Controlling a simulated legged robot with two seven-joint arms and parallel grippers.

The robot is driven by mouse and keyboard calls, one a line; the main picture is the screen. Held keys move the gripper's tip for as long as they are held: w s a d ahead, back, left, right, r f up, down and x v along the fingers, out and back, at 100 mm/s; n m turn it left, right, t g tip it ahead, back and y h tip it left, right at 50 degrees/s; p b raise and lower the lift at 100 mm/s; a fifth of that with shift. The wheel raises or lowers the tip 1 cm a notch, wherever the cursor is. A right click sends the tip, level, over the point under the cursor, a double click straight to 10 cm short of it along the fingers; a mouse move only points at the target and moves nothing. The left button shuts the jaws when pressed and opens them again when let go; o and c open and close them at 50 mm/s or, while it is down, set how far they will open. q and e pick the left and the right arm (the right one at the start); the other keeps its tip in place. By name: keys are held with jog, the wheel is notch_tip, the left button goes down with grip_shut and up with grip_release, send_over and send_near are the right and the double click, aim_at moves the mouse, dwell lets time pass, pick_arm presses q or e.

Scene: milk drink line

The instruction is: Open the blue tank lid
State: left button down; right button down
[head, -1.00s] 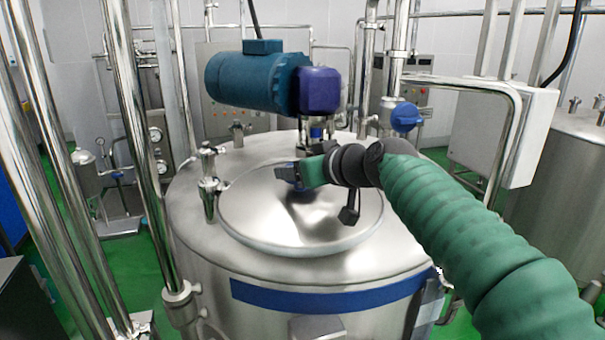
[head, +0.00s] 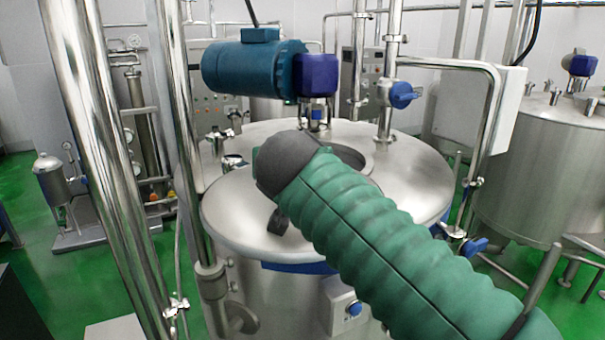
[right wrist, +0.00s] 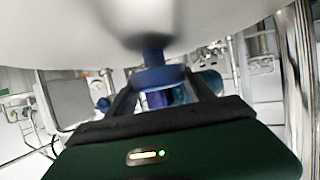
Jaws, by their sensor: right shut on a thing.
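The tank lid (head: 235,222) is a wide steel disc. In the head view it sits toward the front left of the tank top (head: 420,180), and part of the round opening (head: 352,158) shows behind my arm. Its blue handle (right wrist: 158,76) shows in the right wrist view, with the lid's pale surface (right wrist: 200,22) filling the top. My right gripper (right wrist: 160,88) is shut on this handle. Whether the lid touches the tank top cannot be told. My left gripper is out of view.
A blue motor (head: 258,70) stands over the back of the tank. Tall steel pipes (head: 110,150) rise close at the left. A pipe with a blue valve (head: 402,94) stands behind right. Another steel tank (head: 530,170) is at the right. Green floor (head: 120,285) shows at left.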

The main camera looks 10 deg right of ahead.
jog(key=shift+s+a+f, duration=0.15)
jog(key=shift+a+f, duration=0.1)
jog(key=c, duration=0.7)
grip_release()
jog(key=shift+d, duration=0.1)
jog(key=shift+c, duration=0.2)
jog(key=shift+o, duration=1.7)
jog(key=shift+w, duration=0.3)
jog(key=b+v, duration=0.2)
jog(key=v, duration=0.5)
jog(key=shift+f+b, duration=0.1)
jog(key=shift+b, duration=0.25)
jog(key=b+v, duration=0.1)
jog(key=v, duration=0.8)
jog(key=shift+s+r, duration=0.25)
jog(key=shift+r, duration=0.05)
